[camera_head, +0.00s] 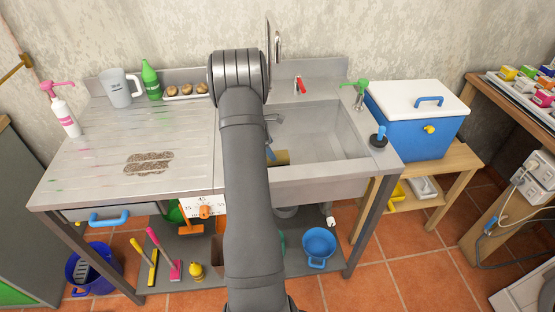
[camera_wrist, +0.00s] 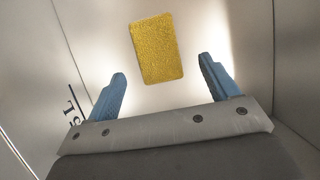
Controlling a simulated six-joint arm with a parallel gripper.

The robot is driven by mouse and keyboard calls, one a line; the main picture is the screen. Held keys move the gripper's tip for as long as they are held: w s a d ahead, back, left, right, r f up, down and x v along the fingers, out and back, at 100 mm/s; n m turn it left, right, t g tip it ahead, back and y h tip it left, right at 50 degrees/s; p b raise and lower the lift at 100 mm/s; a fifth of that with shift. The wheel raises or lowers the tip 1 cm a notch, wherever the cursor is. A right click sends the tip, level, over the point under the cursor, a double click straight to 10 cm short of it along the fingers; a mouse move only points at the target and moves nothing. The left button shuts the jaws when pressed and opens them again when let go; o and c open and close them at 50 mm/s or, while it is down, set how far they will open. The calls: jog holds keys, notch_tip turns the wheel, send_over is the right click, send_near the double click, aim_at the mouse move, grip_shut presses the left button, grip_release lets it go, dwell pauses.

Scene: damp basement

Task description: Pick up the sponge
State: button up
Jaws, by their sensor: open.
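The sponge (camera_wrist: 158,49) is a yellow rectangular block. In the wrist view it lies on the pale floor of the sink, ahead of and between my fingertips, apart from both. My gripper (camera_wrist: 163,80) has two blue fingers spread wide with nothing between them. In the head view a yellowish part of the sponge (camera_head: 281,157) shows in the left side of the sink basin (camera_head: 335,143). My arm hides the rest of that area. A blue fingertip of my gripper (camera_head: 270,153) shows beside the sponge there.
The basin's front wall and rim stand close to my arm. A red-handled tap (camera_head: 300,86) and a green-topped dispenser (camera_head: 360,94) stand at the back. A blue-handled plunger-like tool (camera_head: 379,137) stands on the right rim. The basin's right side is clear.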

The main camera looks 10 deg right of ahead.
aim_at(277, 155)
jog(key=shift+d+x, duration=0.15)
jog(key=shift+x, duration=1.45)
jog(key=shift+d+x, duration=0.1)
jog(key=shift+x, duration=1.45)
jog(key=shift+w+f, duration=0.15)
jog(key=c, duration=1.3)
jog(key=shift+o, duration=0.2)
